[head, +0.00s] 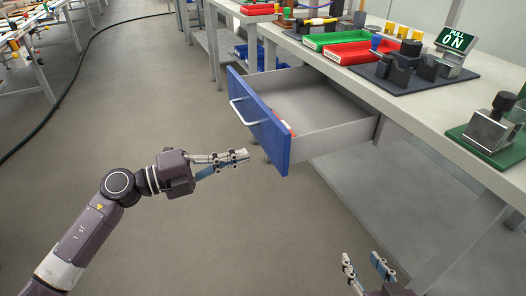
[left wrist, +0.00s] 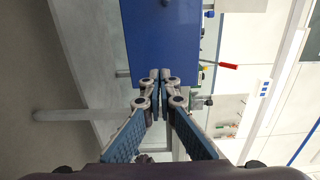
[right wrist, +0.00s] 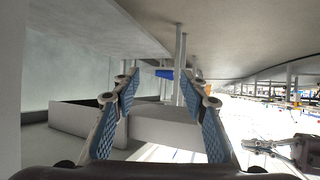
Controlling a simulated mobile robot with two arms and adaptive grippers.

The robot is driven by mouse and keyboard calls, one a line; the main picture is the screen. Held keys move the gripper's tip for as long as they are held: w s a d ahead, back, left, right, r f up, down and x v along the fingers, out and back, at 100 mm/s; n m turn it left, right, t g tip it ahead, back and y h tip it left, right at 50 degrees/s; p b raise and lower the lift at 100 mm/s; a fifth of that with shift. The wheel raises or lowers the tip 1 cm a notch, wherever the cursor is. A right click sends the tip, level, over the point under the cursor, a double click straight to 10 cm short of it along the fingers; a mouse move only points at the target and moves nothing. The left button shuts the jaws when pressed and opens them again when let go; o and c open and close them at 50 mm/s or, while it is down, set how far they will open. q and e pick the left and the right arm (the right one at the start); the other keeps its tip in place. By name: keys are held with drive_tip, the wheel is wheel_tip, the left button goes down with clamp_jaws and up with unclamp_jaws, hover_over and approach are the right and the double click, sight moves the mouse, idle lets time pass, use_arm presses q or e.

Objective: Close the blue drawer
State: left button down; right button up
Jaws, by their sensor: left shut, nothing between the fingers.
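The blue drawer (head: 259,122) is pulled out from under the workbench, with its grey inside (head: 325,105) open to view. A pale bar handle (head: 240,112) is on its blue front. A small red and white item shows inside, just behind the front. My left gripper (head: 246,156) is shut and empty, in front of the drawer's near end; I cannot tell whether it touches. In the left wrist view a blue panel (left wrist: 163,42) lies beyond the shut fingertips. My right gripper (head: 368,262) is open and empty, low at the bottom, apart from the drawer.
A bench leg (head: 460,235) stands at the lower right. The floor (head: 150,95) left of the drawer is clear except for a black cable.

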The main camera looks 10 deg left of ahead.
sight(274, 147)
use_arm(q)
drive_tip(key=x, duration=0.5)
drive_tip(key=shift+w+d+b, duration=0.2)
drive_tip(key=shift+b, duration=0.1)
drive_tip(key=shift+w+d, duration=0.25)
drive_tip(key=shift+d, duration=0.1)
use_arm(e)
drive_tip(key=r, duration=0.1)
drive_tip(key=w+r+t, duration=0.1)
drive_tip(key=w+a+r+t, duration=0.1)
drive_tip(key=r, duration=0.1)
drive_tip(key=shift+y, duration=0.3)
drive_tip(key=shift+f, duration=0.1)
